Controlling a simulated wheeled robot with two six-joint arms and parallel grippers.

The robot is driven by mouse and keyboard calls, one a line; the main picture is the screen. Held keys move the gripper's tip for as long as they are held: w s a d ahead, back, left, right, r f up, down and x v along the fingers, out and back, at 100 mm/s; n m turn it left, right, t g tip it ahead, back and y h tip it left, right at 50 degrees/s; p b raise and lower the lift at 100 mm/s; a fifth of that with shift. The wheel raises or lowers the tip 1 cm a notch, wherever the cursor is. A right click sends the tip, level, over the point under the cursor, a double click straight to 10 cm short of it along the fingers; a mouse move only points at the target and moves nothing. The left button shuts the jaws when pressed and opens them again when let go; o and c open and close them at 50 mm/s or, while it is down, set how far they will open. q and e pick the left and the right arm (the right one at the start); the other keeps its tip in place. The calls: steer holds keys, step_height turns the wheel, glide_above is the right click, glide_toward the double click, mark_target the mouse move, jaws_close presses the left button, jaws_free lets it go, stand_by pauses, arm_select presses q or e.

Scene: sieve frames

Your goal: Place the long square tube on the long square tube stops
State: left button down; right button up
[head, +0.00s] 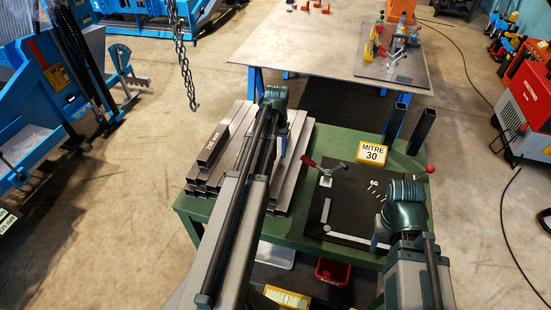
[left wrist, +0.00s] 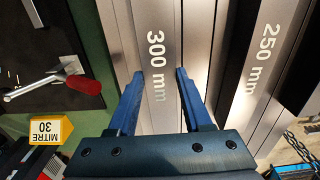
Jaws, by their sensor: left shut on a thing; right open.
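A long grey square tube marked 300 mm (left wrist: 157,55) lies in the stack of tubes. In the left wrist view my left gripper (left wrist: 161,76) has one blue finger on each side of it and is shut on it. In the head view my left arm hides most of this tube and the left gripper (head: 283,146). A black plate (head: 317,212) on the green table carries light metal stop bars (head: 346,237) and a red-handled clamp (head: 322,170). My right gripper (head: 377,242) is open over the plate's right edge; its fingers are partly hidden.
A tube marked 250 mm (left wrist: 264,60) lies beside the held one. A yellow MITRE 30 block (head: 373,152) and upright dark posts (head: 422,131) stand behind the plate. A large table (head: 300,50) with another fixture stands beyond. A chain (head: 184,65) hangs at upper left.

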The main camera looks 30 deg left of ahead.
arm_select(q)
steer(key=shift+r, duration=0.15)
stand_by(0.3)
step_height(320, 180, up, 4)
steer(key=p, duration=0.4)
steer(key=s+d, duration=0.4)
steer(key=s, duration=0.3)
steer(key=s+d+p, duration=0.1)
steer(key=s+d, duration=0.2)
steer(key=s, duration=0.4)
steer(key=shift+d+r, duration=0.35)
